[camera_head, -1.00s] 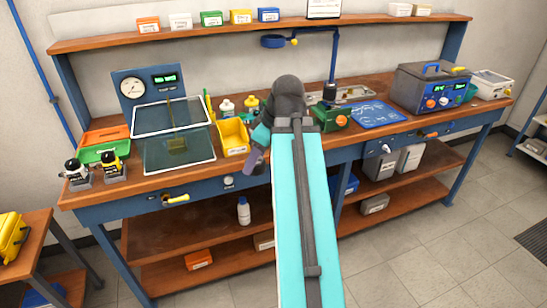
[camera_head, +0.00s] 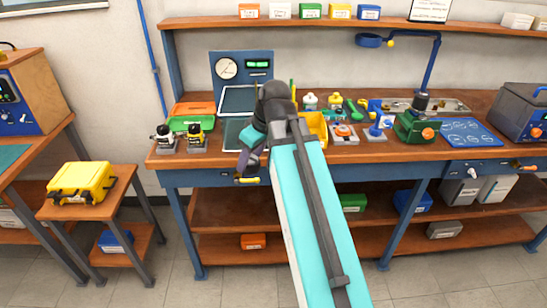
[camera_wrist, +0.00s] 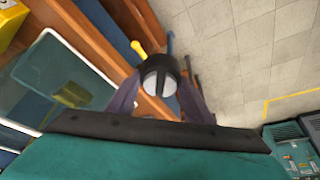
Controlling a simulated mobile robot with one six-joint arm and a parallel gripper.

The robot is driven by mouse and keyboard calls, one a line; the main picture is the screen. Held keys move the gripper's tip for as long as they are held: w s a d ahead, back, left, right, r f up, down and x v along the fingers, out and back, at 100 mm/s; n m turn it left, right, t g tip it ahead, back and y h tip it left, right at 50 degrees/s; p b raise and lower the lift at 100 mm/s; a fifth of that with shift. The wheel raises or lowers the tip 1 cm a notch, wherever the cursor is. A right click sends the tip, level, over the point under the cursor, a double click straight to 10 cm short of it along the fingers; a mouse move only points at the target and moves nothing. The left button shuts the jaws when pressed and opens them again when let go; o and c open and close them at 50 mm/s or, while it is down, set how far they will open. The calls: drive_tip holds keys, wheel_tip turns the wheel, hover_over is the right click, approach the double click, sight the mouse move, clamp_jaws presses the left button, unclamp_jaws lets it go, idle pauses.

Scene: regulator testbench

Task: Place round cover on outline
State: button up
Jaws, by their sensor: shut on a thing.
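My gripper (camera_wrist: 158,92) is shut on a round dark piece with a pale, split face (camera_wrist: 158,80), seemingly the round cover. In the head view my gripper (camera_head: 244,168) is in front of the workbench's front edge, close to a yellow handle (camera_head: 246,180). The held piece cannot be made out there. A blue panel with white outlines (camera_head: 470,133) lies on the bench top at the right, well apart from my gripper. I cannot tell which outline matches the cover.
My arm hides part of the bench middle. A low side table with a yellow case (camera_head: 82,182) is at the left. The floor in front shows clear.

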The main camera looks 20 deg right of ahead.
drive_tip(key=w+a+m+h, duration=0.2)
drive_tip(key=w+a+m, duration=0.4)
drive_tip(key=w, duration=0.1)
drive_tip(key=shift+a+t, duration=0.35)
drive_tip(key=shift+t, duration=0.05)
